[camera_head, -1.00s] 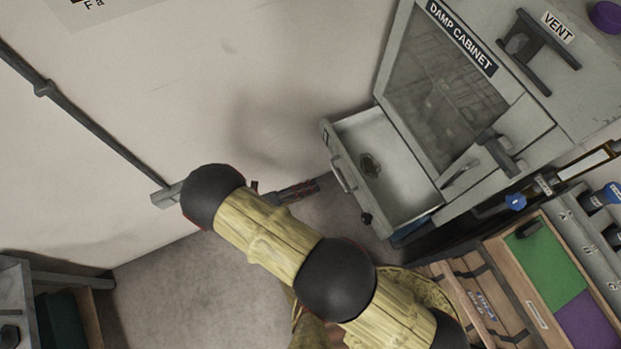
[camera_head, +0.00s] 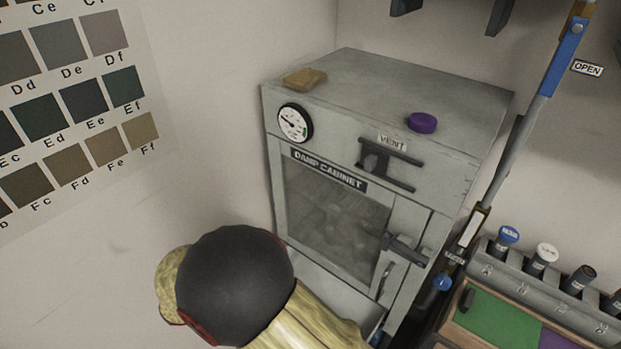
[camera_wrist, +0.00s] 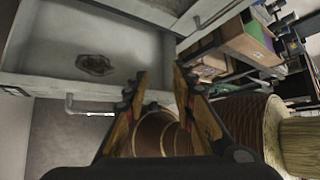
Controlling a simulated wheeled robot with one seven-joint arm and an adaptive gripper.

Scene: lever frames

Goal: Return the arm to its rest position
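My arm (camera_head: 235,285) shows at the bottom of the head view as a dark round joint with yellow, wood-grained links. My gripper is hidden from the head view. In the wrist view my gripper (camera_wrist: 160,80) is open, with a gap between its two fingertips and nothing held between them. The pulled-out drawer (camera_wrist: 40,80) lies just beyond the fingers at upper left, apart from them as far as I can tell.
The damp cabinet (camera_head: 400,85) stands in the middle, with its drawer (camera_head: 330,290) open beside my arm. A dark flat item (camera_wrist: 96,64) lies in the drawer. A blue-handled lever (camera_head: 565,55) and several capped bottles stand right.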

